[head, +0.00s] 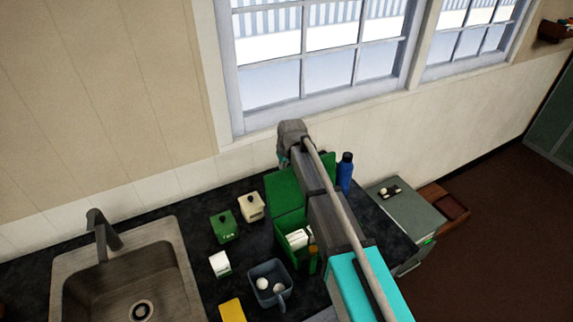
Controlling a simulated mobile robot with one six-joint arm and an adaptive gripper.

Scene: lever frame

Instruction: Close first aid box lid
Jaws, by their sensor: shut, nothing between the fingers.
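The green first aid box (283,246) stands on the dark counter with its lid (284,191) raised, standing up at the back. White packets (298,238) show inside the box. My arm crosses in front of the box's right side and hides part of it and of the lid. The arm reaches up toward the window, behind the lid. My gripper cannot be made out; the arm's far end hides it or it is behind the lid. I cannot tell whether anything touches the lid.
A blue bottle (345,172) stands right of the arm. A sink (125,275) is at left, the window wall behind.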

